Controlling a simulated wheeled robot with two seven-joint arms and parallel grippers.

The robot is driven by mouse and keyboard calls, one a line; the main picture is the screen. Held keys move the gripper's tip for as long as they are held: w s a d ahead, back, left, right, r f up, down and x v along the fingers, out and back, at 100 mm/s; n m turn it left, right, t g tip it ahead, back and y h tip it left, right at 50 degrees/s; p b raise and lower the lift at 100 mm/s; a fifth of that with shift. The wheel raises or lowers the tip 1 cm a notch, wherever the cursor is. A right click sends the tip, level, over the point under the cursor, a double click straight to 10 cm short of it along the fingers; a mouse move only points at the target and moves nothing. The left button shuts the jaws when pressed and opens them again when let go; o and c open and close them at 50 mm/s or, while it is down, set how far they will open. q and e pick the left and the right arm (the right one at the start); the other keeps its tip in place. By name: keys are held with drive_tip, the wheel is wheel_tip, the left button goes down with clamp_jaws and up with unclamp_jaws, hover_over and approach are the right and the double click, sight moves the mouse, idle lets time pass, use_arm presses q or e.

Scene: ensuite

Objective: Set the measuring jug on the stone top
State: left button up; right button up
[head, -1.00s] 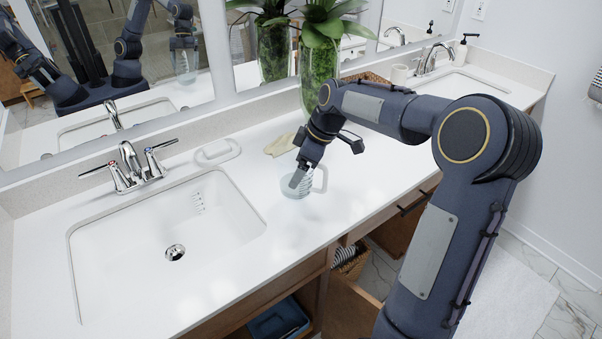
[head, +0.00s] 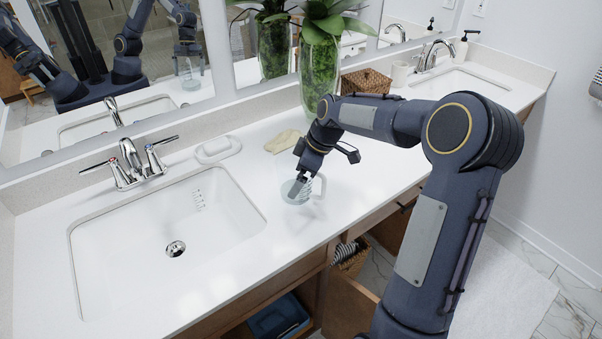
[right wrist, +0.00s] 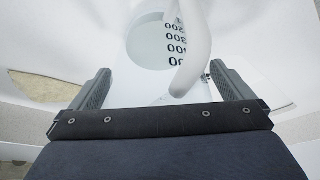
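The clear measuring jug (head: 296,193), with a pale loop handle, is low at the stone top (head: 345,205), right of the near sink. I cannot tell whether its base touches the stone. My right gripper (head: 300,188) comes down over it. In the right wrist view, the jug's dark number scale and handle (right wrist: 188,65) show between the widely spaced fingers (right wrist: 163,88). My left gripper does not show directly.
The near sink (head: 150,235) and its faucet (head: 132,165) lie left of the jug. A wicker basket (head: 366,81) sits farther back. Stone around the jug is clear.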

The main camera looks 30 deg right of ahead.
drive_tip(key=shift+r, duration=0.25)
drive_tip(key=v, duration=1.1)
drive_tip(key=s+a+r+m, duration=0.2)
drive_tip(key=s+a, duration=0.2)
drive_tip(key=s, duration=0.1)
drive_tip(key=s+a+f+m, duration=0.2)
drive_tip(key=s+a+m, duration=0.1)
drive_tip(key=s, duration=0.3)
drive_tip(key=s+a+f+m+t, duration=0.1)
drive_tip(key=s+a+f+m, duration=0.2)
drive_tip(key=s+a, duration=0.2)
drive_tip(key=s+a+f+m+t, duration=0.1)
drive_tip(key=s+a+f+m, duration=0.1)
drive_tip(key=s, duration=0.7)
drive_tip(key=shift+s+a+f+m+y, duration=0.15)
drive_tip(key=shift+a+f+m+y, duration=0.25)
drive_tip(key=shift+a, duration=0.55)
